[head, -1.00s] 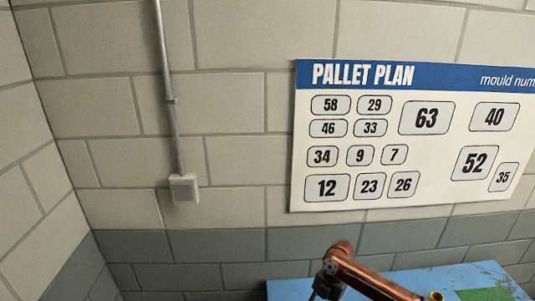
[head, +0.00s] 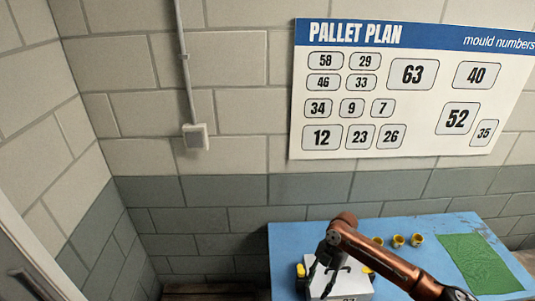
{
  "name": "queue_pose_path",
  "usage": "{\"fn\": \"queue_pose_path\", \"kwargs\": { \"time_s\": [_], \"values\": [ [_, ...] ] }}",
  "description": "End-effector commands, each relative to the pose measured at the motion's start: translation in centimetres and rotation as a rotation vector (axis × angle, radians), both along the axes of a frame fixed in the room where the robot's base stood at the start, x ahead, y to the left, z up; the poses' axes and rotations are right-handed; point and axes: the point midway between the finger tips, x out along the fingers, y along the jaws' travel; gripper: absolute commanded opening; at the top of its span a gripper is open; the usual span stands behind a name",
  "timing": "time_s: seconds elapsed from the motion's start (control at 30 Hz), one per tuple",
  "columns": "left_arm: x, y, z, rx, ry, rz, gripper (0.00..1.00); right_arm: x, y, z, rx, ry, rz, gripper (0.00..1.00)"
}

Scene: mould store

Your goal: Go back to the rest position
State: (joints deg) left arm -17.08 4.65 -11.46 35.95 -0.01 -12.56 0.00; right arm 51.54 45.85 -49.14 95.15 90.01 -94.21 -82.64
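My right arm comes in from the lower right, copper-coloured. Its dark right gripper (head: 319,279) points down at the left part of the blue table, over or in front of a pale grey block (head: 354,283). The fingers are small and dark, and I cannot tell whether they are open or touch the block. The block has a dark marking on top and a partly cut-off number on its near side. My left gripper is not in view.
The blue table (head: 290,240) stands against the block wall. Several yellow cups (head: 398,240) and a green mat (head: 480,263) are on its right part. The pallet plan board (head: 400,90) hangs above. A grey door edge (head: 30,255) is at the lower left.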

Motion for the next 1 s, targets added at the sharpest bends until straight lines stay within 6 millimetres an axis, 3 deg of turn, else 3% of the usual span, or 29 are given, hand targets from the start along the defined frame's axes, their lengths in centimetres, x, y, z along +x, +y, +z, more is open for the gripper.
{"fn": "queue_pose_path", "kwargs": {
  "time_s": [0.27,0.47,0.7,0.87,1.0],
  "values": [
    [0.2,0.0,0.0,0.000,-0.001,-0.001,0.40,-2.0,2.3,-3.5,-0.006,0.001,-0.073,0.39],
    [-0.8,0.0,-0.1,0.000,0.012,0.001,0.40,-4.3,3.9,-6.5,-0.003,-0.005,-0.197,0.39],
    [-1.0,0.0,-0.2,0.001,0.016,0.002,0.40,-8.5,5.9,-10.5,0.028,-0.011,-0.529,0.39],
    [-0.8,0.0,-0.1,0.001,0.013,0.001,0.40,-11.0,5.0,-12.0,0.051,-0.006,-0.873,0.39],
    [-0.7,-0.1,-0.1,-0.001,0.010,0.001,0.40,-13.5,1.9,-12.6,0.055,0.005,-1.219,0.39]
  ]
}}
